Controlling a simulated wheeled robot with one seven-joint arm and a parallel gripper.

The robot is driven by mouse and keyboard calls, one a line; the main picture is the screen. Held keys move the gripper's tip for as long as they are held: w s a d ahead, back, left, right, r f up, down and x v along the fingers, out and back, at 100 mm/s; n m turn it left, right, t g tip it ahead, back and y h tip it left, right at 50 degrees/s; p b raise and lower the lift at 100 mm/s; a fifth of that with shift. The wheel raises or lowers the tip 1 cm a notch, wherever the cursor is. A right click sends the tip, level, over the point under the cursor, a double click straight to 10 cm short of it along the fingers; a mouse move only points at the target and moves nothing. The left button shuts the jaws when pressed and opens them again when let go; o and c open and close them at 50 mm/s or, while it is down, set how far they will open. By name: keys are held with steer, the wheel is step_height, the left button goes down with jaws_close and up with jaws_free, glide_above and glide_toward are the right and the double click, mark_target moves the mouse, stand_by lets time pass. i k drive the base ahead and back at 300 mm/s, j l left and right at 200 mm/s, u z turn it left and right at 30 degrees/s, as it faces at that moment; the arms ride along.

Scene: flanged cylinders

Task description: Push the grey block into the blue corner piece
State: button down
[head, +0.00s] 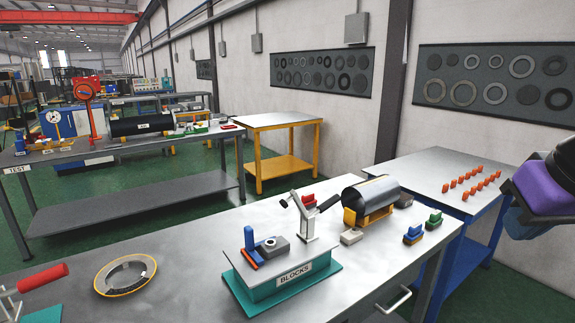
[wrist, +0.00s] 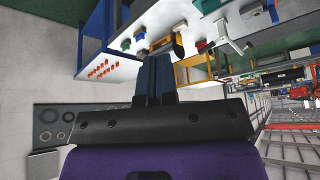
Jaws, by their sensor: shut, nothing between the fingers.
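The grey block (head: 273,247), with a round ring-like feature on top, lies on the stand labelled BLOCKS (head: 285,283). The blue corner piece (head: 250,246) stands upright just left of it; I cannot tell whether they touch. My gripper (head: 510,226) is at the right edge of the head view, far from the stand and away from both pieces. In the wrist view its blue fingers (wrist: 152,62) are together and empty. The grey block and blue corner piece cannot be made out in the wrist view.
A lever clamp (head: 308,215) stands close behind the stand. A dark cylinder on a yellow cradle (head: 371,200) and small coloured blocks (head: 413,235) are to its right. A yellow-rimmed ring (head: 126,275) lies left. The bench front right of the stand is clear.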

mark_target(271, 249)
steer(key=i+u, duration=0.25)
steer(key=u, duration=0.15)
steer(key=i+u, duration=0.45)
steer(key=u, duration=0.3)
steer(key=j+z, duration=0.15)
steer(key=j, duration=0.45)
steer(key=k+j+z, duration=0.15)
steer(key=j, duration=0.45)
